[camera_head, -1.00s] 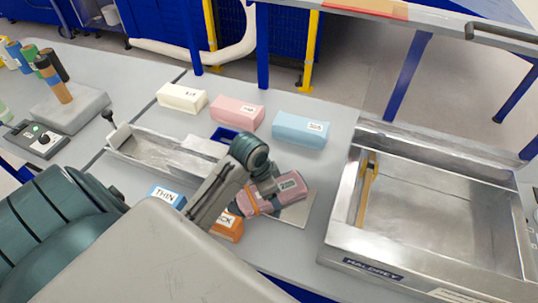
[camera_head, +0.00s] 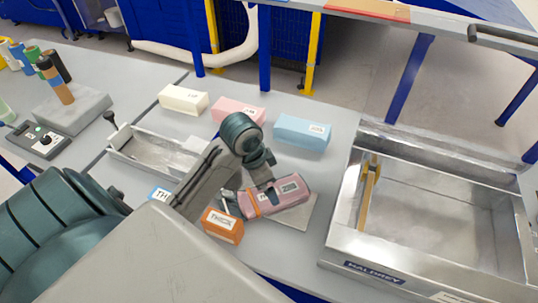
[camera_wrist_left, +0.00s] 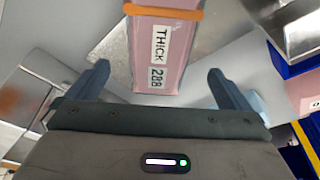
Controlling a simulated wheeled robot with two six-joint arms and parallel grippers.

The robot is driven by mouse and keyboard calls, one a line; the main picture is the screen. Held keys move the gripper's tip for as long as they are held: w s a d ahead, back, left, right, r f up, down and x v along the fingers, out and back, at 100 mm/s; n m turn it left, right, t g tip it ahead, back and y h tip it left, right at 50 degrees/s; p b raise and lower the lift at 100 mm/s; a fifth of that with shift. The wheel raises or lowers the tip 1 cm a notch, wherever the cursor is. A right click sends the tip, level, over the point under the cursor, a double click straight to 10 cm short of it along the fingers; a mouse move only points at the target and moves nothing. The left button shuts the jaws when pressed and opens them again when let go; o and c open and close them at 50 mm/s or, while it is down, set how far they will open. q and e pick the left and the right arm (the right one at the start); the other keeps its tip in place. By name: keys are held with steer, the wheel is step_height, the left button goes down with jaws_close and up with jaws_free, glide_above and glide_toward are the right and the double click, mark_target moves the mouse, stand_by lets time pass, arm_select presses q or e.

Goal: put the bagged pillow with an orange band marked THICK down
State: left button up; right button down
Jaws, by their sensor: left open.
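The pink bagged pillow (camera_head: 289,194) with an orange band lies on a flat grey metal plate (camera_head: 304,216) near the front of the table. In the left wrist view the pillow (camera_wrist_left: 172,28) shows labels reading THICK and 288, with its orange band at the top edge. My left gripper (camera_wrist_left: 158,70) is open, with one finger on each side of the pillow's near end and visible gaps to it. In the head view this gripper (camera_head: 255,192) is over the band end of the pillow and hides part of it. My right gripper is not in view.
An orange THICK block (camera_head: 222,226) and a blue THIN block (camera_head: 160,194) stand at the front. Cream (camera_head: 183,99), pink (camera_head: 238,109) and blue (camera_head: 302,131) blocks sit behind. A large metal tray (camera_head: 350,240) is at right, a smaller metal trough (camera_head: 125,158) at left.

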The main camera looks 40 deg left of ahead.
mark_target(261, 197)
arm_select(q)
steer(key=p+v, duration=0.3)
steer(key=v, duration=0.2)
steer(key=shift+s+r, duration=0.1)
stand_by(0.5)
